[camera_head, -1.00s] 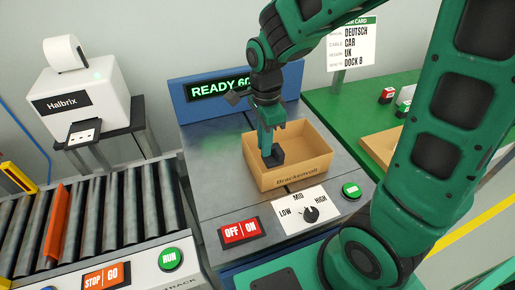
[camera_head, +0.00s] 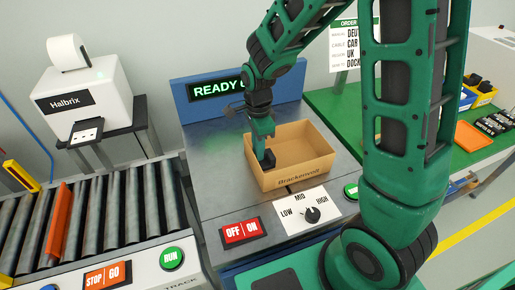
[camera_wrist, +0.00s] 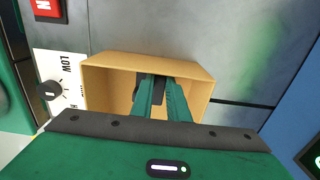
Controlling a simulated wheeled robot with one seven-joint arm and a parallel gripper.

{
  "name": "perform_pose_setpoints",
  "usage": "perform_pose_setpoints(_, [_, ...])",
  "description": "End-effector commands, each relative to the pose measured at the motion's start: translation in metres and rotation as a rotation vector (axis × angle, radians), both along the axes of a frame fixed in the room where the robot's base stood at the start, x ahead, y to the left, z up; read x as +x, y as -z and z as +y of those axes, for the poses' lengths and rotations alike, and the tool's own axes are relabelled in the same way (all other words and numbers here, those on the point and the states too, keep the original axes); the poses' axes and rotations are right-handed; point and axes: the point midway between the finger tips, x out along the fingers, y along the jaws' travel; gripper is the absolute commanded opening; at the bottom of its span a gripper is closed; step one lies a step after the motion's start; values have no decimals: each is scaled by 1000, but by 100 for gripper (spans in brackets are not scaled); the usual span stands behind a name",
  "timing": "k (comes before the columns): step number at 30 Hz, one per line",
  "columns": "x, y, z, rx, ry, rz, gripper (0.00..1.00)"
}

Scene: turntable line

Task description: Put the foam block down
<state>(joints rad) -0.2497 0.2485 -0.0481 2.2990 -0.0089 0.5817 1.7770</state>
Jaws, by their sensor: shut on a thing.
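The foam block (camera_head: 268,159) is a small dark block held at the tips of my gripper (camera_head: 265,146). My gripper points down and is shut on it. The block is at the left side of an open cardboard box (camera_head: 300,178), low in or over its opening; I cannot tell whether it touches the wall or floor. In the wrist view my green fingers (camera_wrist: 160,98) reach into the box (camera_wrist: 110,72), and the dark block (camera_wrist: 150,82) shows only partly between and behind them.
The box stands on a grey metal turntable station (camera_head: 215,185) with an OFF/ON switch (camera_head: 240,232) and a LOW-MID-HIGH dial (camera_head: 312,214) in front. A READY display (camera_head: 222,90) is behind. A roller conveyor (camera_head: 100,215) lies left, a green table (camera_head: 345,105) right.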

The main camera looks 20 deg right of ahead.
Motion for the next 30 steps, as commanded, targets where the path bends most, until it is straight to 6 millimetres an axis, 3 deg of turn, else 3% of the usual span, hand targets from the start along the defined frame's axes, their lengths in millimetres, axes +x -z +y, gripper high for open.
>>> perform_pose_setpoints(18, [0,12,0,0,1,1,0])
perform_pose_setpoints(19, [0,11,0,0,1,0,19])
perform_pose_setpoints(21, [0,11,-1,0,1,0,33])
perform_pose_setpoints(30, [0,10,-1,0,1,-1,33])
